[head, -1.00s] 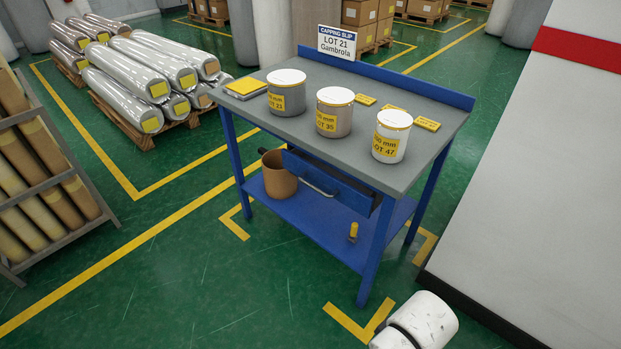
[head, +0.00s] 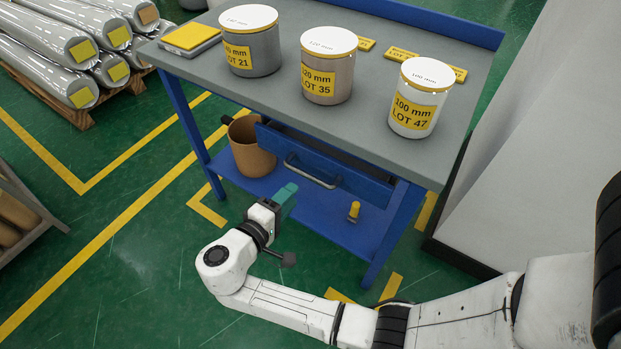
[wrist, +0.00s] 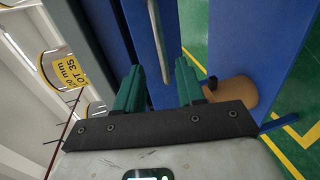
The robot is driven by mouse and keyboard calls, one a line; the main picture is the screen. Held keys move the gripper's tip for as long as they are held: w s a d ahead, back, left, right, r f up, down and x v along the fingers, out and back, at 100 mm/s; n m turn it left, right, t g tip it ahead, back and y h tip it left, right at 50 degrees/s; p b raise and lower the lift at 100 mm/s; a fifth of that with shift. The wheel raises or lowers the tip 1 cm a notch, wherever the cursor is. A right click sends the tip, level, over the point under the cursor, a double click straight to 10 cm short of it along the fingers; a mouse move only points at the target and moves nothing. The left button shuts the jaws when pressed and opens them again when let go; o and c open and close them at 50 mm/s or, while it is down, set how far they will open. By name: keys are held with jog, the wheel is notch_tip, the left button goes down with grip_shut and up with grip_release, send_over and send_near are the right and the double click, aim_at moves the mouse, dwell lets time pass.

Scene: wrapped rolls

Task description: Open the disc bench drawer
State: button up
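The disc bench (head: 290,102) has a grey top and blue legs. Its blue drawer (head: 352,179) hangs under the top, with a pale bar handle (head: 312,172) across its front. I cannot tell whether the drawer is fully closed. My gripper (head: 287,193) is in front of the drawer, just left of and below the handle in the head view. In the wrist view its two green fingers (wrist: 159,66) are apart with nothing between them. The handle (wrist: 160,40) appears beyond the fingertips, in line with the gap. I see no contact with it.
Three labelled tubs stand on the bench: grey (head: 250,45), beige (head: 326,70) and white (head: 417,100). A brown bin (head: 250,150) and a small yellow-topped object (head: 353,211) are on the blue lower shelf (head: 330,220). A pale wall (head: 520,190) is at right.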

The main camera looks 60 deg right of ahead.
aim_at(311, 175)
jog(key=x, duration=1)
jog(key=shift+s, duration=0.15)
jog(key=shift+c, duration=0.2)
jog(key=shift+a, duration=0.1)
grip_shut()
